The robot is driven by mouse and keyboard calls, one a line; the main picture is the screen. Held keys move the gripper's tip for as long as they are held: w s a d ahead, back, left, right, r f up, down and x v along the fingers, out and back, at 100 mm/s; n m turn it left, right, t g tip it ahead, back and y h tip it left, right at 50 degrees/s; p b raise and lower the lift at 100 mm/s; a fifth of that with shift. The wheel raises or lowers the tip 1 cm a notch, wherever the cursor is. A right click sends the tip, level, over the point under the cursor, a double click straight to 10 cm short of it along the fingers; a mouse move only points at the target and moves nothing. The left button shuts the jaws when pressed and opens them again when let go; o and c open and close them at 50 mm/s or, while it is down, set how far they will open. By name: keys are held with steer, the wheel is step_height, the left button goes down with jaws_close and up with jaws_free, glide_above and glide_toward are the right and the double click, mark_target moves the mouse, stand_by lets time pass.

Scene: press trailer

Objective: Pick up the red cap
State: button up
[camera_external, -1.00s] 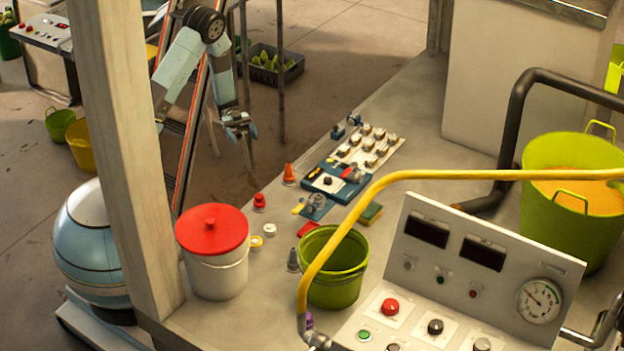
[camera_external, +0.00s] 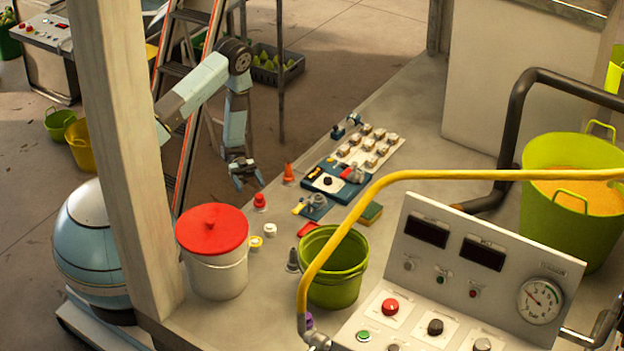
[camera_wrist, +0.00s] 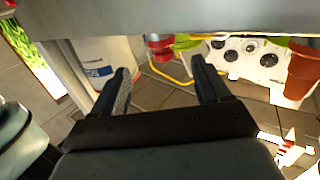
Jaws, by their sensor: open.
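The small red cap (camera_external: 260,201) stands on the grey table near its left edge, behind the red-lidded white bucket. My gripper (camera_external: 246,182) is open and empty, a little behind and left of the cap, by the table's edge. In the wrist view the gripper (camera_wrist: 162,82) shows two spread dark fingers with nothing between them. A red piece, apparently the cap (camera_wrist: 160,46), shows beyond the fingers near the top middle, apart from them.
An orange cone (camera_external: 288,173) stands behind the cap. The red-lidded bucket (camera_external: 216,272) is in front of it, with small yellow (camera_external: 255,242) and white (camera_external: 270,230) pieces nearby. A green bucket (camera_external: 335,285) and yellow hose (camera_external: 440,176) are to the right. A wooden post (camera_external: 125,180) stands left.

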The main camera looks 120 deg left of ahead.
mark_target(260, 200)
steer(key=x, duration=1)
steer(key=shift+w+a, duration=0.15)
steer(key=c, duration=1.1)
steer(key=shift+r, duration=0.1)
